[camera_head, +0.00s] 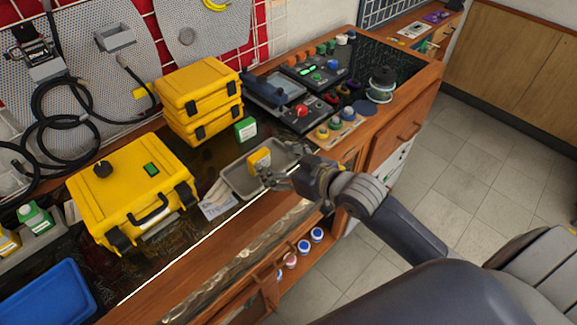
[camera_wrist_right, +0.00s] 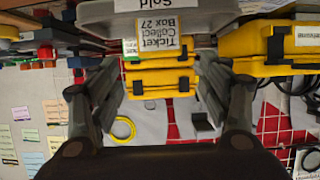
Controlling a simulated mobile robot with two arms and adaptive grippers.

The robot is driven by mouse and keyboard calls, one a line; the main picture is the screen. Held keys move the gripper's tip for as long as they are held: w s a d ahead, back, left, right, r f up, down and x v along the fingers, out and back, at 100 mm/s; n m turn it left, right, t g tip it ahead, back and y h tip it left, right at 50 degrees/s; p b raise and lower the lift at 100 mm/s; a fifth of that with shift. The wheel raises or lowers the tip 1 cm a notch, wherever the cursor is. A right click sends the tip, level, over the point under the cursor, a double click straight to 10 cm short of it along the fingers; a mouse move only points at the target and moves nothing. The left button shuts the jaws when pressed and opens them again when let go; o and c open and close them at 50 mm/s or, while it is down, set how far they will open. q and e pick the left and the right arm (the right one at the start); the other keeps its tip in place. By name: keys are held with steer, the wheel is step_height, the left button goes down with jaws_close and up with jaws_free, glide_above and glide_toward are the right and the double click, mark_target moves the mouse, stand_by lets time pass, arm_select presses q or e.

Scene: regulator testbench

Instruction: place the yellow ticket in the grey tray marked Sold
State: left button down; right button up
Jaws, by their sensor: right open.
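The yellow ticket (camera_head: 259,158) stands upright in the grey tray (camera_head: 237,184), with its upper part above the rim. In the right wrist view, which is upside down, the ticket's white face (camera_wrist_right: 160,45) reads "Ticket Collect Box 27". The tray there (camera_wrist_right: 190,12) bears the word "Sold". My right gripper (camera_head: 268,178) is at the tray's near right side, beside the ticket. In the wrist view my right gripper (camera_wrist_right: 158,85) has its fingers wide apart with nothing between them. The ticket's base is hidden. My left gripper is not in view.
A large yellow case (camera_head: 120,200) stands left of the tray, and stacked yellow cases (camera_head: 198,95) stand behind it. A small green box (camera_head: 245,129) is behind the tray. A button panel (camera_head: 338,128) lies to the right.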

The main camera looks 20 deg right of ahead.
steer(key=shift+v, duration=1.8)
steer(key=s+f+m+g+h, duration=0.1)
steer(key=s+f+g+h, duration=0.1)
steer(key=s+f+g, duration=0.55)
steer(key=s+f+m+g+h, duration=0.1)
steer(key=s+f+g+h, duration=0.1)
steer(key=s+f, duration=0.9)
steer(key=s+f+g, duration=0.1)
steer(key=s+f, duration=0.2)
steer(key=f, duration=0.9)
steer(key=s+f, duration=0.2)
steer(key=f, duration=1)
steer(key=s+d+f+g, duration=0.1)
steer(key=s+d+f, duration=0.2)
steer(key=s+f, duration=1.1)
steer(key=shift+s+f+h, duration=0.3)
steer(key=shift+s, duration=0.65)
